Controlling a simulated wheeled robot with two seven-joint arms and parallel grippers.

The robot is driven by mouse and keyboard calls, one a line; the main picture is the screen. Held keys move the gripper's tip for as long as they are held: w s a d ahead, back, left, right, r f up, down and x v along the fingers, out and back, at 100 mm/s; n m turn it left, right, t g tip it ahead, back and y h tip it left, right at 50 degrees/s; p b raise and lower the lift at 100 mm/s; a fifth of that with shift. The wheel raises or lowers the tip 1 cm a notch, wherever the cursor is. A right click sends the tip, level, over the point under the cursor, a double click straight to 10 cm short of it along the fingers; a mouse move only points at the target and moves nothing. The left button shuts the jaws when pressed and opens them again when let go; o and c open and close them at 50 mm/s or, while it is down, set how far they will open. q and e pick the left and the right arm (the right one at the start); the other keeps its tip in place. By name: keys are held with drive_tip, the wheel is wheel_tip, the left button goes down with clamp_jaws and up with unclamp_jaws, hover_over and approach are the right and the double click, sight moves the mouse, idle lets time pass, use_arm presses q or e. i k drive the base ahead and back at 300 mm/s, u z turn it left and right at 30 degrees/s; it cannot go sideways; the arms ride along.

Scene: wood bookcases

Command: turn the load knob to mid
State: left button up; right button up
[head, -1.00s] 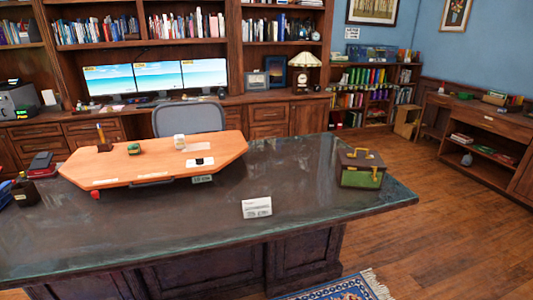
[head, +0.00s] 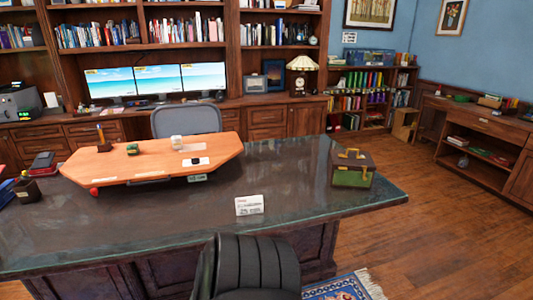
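I cannot make out a load knob for sure. On the dark desk (head: 110,225) lies an orange board (head: 120,168). A white plate with a small dark spot (head: 195,161) sits near its right side, too small to tell whether it is a knob. A small white-topped object (head: 176,142) stands behind it. A green-and-yellow block (head: 133,149) and a holder with a pencil (head: 103,146) stand to the left. Neither gripper shows.
A white card (head: 249,205) stands near the desk's front edge. A brown and green box with a handle (head: 352,169) stands at the desk's right end. A grey chair (head: 187,119) is behind the desk. The wood floor (head: 430,215) to the right is open.

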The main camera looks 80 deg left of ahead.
sight(195, 161)
drive_tip(key=z, duration=0.1)
drive_tip(key=k, duration=1.55)
drive_tip(key=u, duration=1.85)
